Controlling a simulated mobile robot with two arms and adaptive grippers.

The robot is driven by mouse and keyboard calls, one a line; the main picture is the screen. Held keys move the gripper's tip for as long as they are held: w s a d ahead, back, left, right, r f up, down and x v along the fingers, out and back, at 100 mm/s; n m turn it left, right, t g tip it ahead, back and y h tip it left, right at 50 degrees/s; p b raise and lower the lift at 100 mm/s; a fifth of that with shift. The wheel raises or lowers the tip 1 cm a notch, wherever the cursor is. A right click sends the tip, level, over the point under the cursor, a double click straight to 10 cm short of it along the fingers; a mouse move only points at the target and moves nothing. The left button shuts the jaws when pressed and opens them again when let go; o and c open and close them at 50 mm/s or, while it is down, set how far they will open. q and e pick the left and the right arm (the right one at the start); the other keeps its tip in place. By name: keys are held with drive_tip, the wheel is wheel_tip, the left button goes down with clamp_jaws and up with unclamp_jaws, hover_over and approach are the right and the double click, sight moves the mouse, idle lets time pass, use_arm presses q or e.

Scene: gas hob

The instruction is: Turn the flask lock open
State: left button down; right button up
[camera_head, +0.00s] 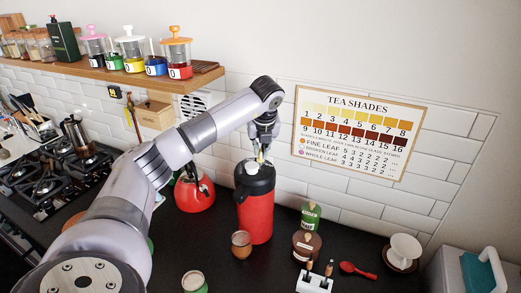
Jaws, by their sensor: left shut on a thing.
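A red flask (257,215) with a black top (255,183) stands upright on the dark counter, near the tiled wall. My left arm reaches in from the left and over. My left gripper (261,157) points down at the top of the flask and is shut on a small part there, which I take to be the flask lock. The fingers and arm hide most of this part, so which way it is turned cannot be told. My right gripper is not in view.
A red kettle (195,192) stands left of the flask, partly behind my arm. A small brown cup (241,245) is close in front. A green bottle (311,216) and a brown jar (306,245) stand to the right. The gas hob (45,180) is at left.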

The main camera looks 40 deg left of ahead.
use_arm(q)
drive_tip(key=shift+n, duration=0.5)
drive_tip(key=shift+r, duration=0.1)
drive_tip(key=c, duration=1.7)
unclamp_jaws()
drive_tip(key=v, duration=1.1)
drive_tip(key=shift+w+d+r, duration=0.1)
drive_tip(key=shift+d+r, duration=0.15)
drive_tip(key=shift+r, duration=0.15)
